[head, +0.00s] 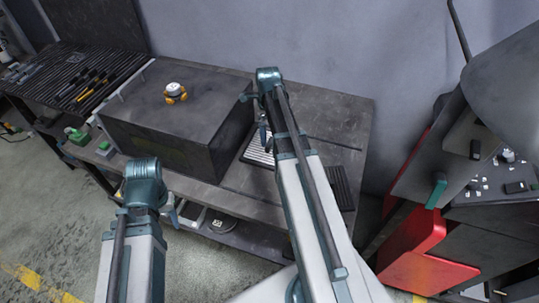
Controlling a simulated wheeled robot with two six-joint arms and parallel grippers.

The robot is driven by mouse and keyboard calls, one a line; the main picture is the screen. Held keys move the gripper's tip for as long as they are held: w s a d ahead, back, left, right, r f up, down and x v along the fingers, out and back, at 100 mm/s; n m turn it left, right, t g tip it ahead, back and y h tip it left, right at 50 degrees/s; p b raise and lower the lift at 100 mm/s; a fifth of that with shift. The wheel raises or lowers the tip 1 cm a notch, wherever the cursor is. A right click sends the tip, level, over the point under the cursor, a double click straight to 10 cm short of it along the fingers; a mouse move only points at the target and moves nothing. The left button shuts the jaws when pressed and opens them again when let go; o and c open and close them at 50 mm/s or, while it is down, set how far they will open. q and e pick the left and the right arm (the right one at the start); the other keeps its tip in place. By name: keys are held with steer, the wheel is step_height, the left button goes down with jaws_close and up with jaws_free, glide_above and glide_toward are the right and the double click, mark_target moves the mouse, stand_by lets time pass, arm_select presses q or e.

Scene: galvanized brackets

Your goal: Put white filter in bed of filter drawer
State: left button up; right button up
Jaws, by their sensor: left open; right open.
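A white ribbed panel, which looks like the white filter (255,154), lies on the workbench just right of a big dark box. My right arm partly covers it. A dark ribbed piece (342,188) lies on the bench to the right of my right arm; I cannot tell whether it belongs to the filter drawer. No drawer bed can be clearly made out. My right gripper (265,138) is open above the white panel, seen small and partly hidden by its arm. My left gripper (173,213) is open and empty in front of the bench's front edge.
The big dark box (165,112) carries a yellow and white item (175,93). The workbench (335,115) has free room at its back right. A thin rod (335,143) lies there. A red cabinet (420,255) stands at the right. Green items (77,135) sit at the left.

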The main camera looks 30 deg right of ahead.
mark_target(270, 142)
steer(key=shift+f, duration=0.3)
steer(key=f+b, duration=0.5)
steer(key=shift+d, duration=0.35)
steer(key=c, duration=1.6)
